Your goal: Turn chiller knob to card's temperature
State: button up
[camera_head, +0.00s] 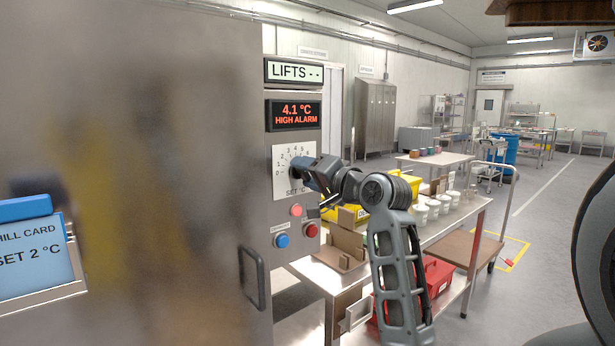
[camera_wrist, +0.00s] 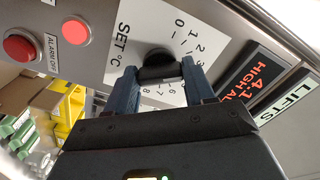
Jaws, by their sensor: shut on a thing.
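The chill card (camera_head: 30,249) at the left reads "SET 2 °C". The chiller panel carries a white dial plate (camera_head: 283,158) marked "SET °C" with numbers from 0 upward. The black knob (camera_wrist: 160,66) sits on that plate in the wrist view, between the two blue fingers of my gripper (camera_wrist: 162,78). My gripper (camera_head: 302,172) is shut on the knob; its body hides the knob in the head view. The knob's pointer is hidden, so its setting cannot be read. The display (camera_head: 294,114) reads "4.1 °C HIGH ALARM" in red.
A "LIFTS - -" display (camera_head: 294,72) is above. A pink button (camera_head: 296,210), a blue button (camera_head: 282,241) and a red button (camera_head: 311,230) sit below the dial. A door handle (camera_head: 254,278) juts out lower left. A table with tubs (camera_head: 421,217) stands right of the panel.

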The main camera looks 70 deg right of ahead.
jog(key=shift+n, duration=1.1)
jog(key=o, duration=1)
jog(key=shift+o, duration=0.2)
jog(key=b+v, duration=0.1)
jog(key=v, duration=0.6)
jog(key=shift+s+a+b, duration=0.2)
jog(key=shift+s+b, duration=0.15)
